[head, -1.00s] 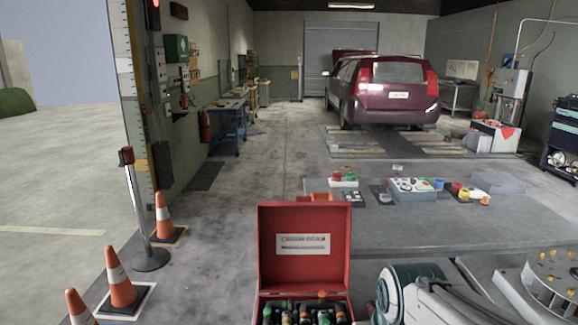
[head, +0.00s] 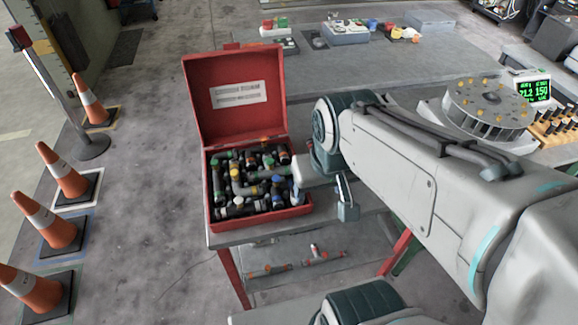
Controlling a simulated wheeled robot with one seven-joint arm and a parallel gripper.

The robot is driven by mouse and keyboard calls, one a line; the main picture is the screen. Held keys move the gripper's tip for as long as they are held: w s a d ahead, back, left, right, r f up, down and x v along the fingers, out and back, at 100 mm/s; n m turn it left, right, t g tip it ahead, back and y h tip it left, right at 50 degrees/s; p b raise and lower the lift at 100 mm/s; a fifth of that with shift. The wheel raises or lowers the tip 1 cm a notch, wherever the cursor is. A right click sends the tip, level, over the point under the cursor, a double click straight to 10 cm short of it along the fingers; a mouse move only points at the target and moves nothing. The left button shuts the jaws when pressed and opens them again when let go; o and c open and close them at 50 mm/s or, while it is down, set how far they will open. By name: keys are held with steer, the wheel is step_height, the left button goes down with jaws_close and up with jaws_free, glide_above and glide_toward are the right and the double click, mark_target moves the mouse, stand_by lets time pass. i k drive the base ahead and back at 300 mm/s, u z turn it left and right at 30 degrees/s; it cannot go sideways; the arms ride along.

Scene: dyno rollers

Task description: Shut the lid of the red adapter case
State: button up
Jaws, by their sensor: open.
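The red adapter case (head: 262,222) sits at the front left corner of a grey bench in the head view. Its lid (head: 238,118) stands open, tilted slightly back, with a white label on its inner face. The case holds several dark adapters (head: 250,182) with coloured caps. My gripper (head: 322,200) is just right of the case, at about the height of its rim, below the dark wrist joint of my arm. It is open, with nothing seen between its fingers. One finger is close to the case's right wall; I cannot tell whether they touch.
A round grey drum (head: 490,108) and a small green-lit display (head: 534,90) stand to the right. A grey surface behind carries coloured parts (head: 345,33). Traffic cones (head: 62,170) line the floor at left.

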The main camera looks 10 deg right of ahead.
mark_target(237, 94)
steer(key=u, duration=1.45)
steer(key=i, duration=0.5)
steer(key=z, duration=1.45)
